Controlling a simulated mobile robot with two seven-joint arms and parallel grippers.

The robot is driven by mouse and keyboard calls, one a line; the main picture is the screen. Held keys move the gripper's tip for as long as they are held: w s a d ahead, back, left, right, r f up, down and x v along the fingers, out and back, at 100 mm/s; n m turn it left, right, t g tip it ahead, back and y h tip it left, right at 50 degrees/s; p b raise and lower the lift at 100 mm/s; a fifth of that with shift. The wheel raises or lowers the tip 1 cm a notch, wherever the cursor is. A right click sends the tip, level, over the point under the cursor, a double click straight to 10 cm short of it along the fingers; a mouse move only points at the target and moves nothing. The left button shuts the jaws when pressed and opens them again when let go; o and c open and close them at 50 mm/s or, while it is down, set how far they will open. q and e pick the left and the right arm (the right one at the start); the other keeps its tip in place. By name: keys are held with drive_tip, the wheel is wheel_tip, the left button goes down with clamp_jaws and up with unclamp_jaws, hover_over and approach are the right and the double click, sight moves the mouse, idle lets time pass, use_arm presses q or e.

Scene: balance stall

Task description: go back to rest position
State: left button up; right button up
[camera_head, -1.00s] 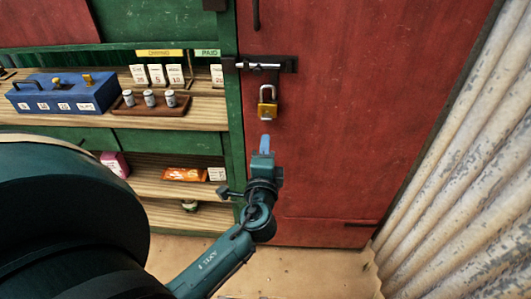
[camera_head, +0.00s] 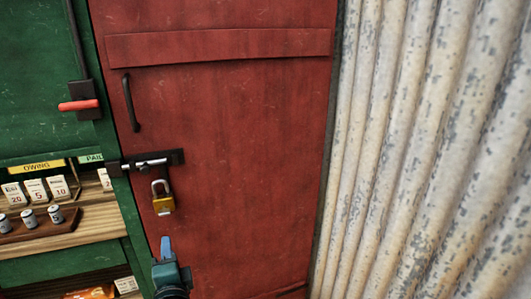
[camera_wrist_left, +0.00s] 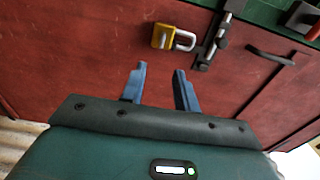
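My left gripper (camera_head: 166,248) is at the bottom of the head view, below a brass padlock (camera_head: 163,203) that hangs at the bolt (camera_head: 150,162) of the red door (camera_head: 230,150). In the left wrist view the two blue fingers of my left gripper (camera_wrist_left: 159,84) stand apart with nothing between them. The padlock (camera_wrist_left: 163,36) shows beyond the fingertips in that view, apart from them. Its shackle looks closed in the wrist view, but I cannot be sure. My right gripper is in neither view.
A dark door handle (camera_head: 131,103) is above the bolt. A red-handled lever (camera_head: 78,105) is on the green frame at left. Shelves hold price cards (camera_head: 37,190) and several small weights on a brown tray (camera_head: 40,233). Corrugated metal (camera_head: 400,150) stands at the right.

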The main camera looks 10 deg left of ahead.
use_arm(q)
drive_tip(key=s+d+f+n+g+h+p, duration=0.3)
drive_tip(key=s+d+f+n+g+h, duration=0.2)
drive_tip(key=s+d+f+n+h, duration=0.4)
drive_tip(key=s+d+f+h, duration=0.3)
drive_tip(key=s+d, duration=0.3)
drive_tip(key=s, duration=0.2)
drive_tip(key=shift+d+f, duration=0.15)
drive_tip(key=shift+f, duration=0.6)
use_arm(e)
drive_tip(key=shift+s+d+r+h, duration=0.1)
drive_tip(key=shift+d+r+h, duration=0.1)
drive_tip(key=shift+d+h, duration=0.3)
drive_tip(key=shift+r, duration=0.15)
use_arm(q)
drive_tip(key=shift+c, duration=0.4)
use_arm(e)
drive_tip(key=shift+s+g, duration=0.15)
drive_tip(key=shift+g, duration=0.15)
